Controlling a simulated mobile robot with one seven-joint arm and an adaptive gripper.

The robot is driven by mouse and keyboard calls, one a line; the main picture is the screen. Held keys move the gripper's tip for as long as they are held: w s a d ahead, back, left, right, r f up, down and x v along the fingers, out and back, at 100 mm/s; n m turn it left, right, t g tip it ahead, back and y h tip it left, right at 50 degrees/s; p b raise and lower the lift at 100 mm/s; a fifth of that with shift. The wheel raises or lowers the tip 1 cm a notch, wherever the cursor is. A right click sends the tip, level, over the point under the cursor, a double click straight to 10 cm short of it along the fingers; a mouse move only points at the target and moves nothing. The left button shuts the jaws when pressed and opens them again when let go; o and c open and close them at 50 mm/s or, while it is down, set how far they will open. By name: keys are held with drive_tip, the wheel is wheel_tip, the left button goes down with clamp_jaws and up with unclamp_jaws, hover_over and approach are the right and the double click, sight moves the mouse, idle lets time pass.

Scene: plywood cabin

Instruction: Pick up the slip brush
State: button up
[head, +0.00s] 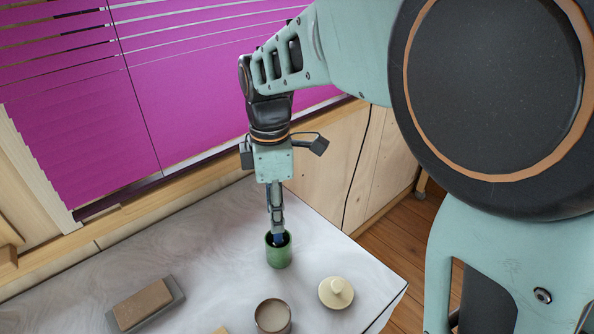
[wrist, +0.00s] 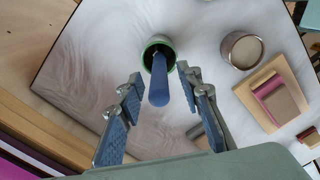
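The slip brush appears to be the blue-handled tool (wrist: 159,85) standing in a green cup (wrist: 146,47) on the marbled table. Its handle points up toward the wrist camera, and its lower end is hidden inside the cup. In the head view the green cup (head: 279,257) stands below my gripper (head: 276,208), with a bit of blue (head: 279,239) at its mouth. In the wrist view my gripper (wrist: 160,76) is open, with one finger on each side of the blue handle. Gaps show between the fingers and the handle.
A cream knobbed lid (head: 337,293) and a round pot (head: 272,317) stand in front of the cup. A brown block (head: 143,304) rests on a grey tray at the left. A window with magenta blinds (head: 170,90) is behind the table.

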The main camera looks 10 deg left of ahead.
sight(278, 242)
drive_tip(key=shift+d+f, duration=0.15)
drive_tip(key=shift+f, duration=1.75)
clamp_jaws()
wheel_tip(278, 242, up, 10)
drive_tip(key=shift+r, duration=0.1)
